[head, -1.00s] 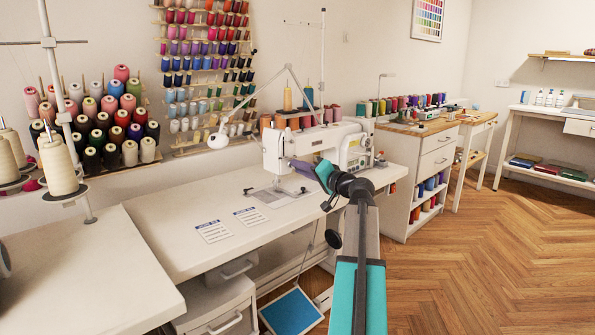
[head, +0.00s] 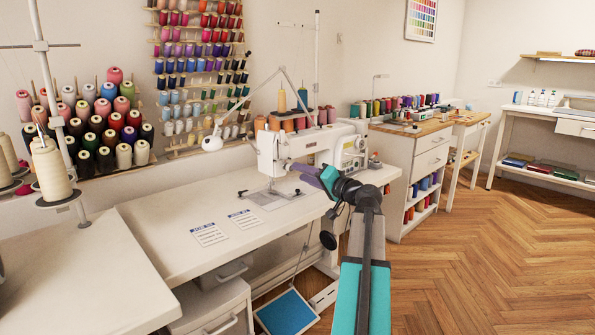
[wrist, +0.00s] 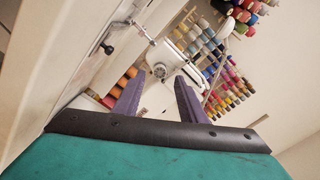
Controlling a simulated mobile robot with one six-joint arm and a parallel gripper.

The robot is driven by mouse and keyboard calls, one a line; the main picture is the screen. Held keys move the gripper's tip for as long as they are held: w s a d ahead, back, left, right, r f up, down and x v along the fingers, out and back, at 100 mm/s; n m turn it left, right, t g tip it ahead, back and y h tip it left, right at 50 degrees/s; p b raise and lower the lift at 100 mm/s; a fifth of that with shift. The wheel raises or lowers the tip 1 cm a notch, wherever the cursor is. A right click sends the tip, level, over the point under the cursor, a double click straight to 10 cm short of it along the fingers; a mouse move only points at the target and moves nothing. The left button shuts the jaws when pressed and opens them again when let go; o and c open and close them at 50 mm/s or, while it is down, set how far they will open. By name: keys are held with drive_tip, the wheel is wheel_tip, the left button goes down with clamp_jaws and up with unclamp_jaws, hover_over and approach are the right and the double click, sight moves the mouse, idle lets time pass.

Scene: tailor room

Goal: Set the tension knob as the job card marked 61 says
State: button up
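The white sewing machine (head: 285,148) stands on its white table. Two printed job cards, the left one (head: 209,234) and the right one (head: 244,218), lie flat on the table left of the machine; their numbers and text are too small to read. My gripper (head: 297,168) is in front of the machine head in the head view. In the wrist view my gripper (wrist: 159,74) has its two purple fingers apart and nothing held. A small round knob-like part (wrist: 159,71) on the machine shows beyond the gap between the fingertips; its setting cannot be read.
A thread stand with several cones (head: 107,128) is at the left, and a spool rack (head: 199,75) hangs on the wall. A white lamp (head: 213,142) reaches over the table. A drawer cabinet (head: 408,150) stands right of the machine. The wooden floor (head: 470,250) at the right is clear.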

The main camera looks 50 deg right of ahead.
drive_tip(key=s+p, duration=0.1)
drive_tip(key=s, duration=0.8)
drive_tip(key=shift+s+a+p, duration=0.2)
drive_tip(key=shift+a+p, duration=0.1)
drive_tip(key=shift+a, duration=0.05)
drive_tip(key=shift+s, duration=0.1)
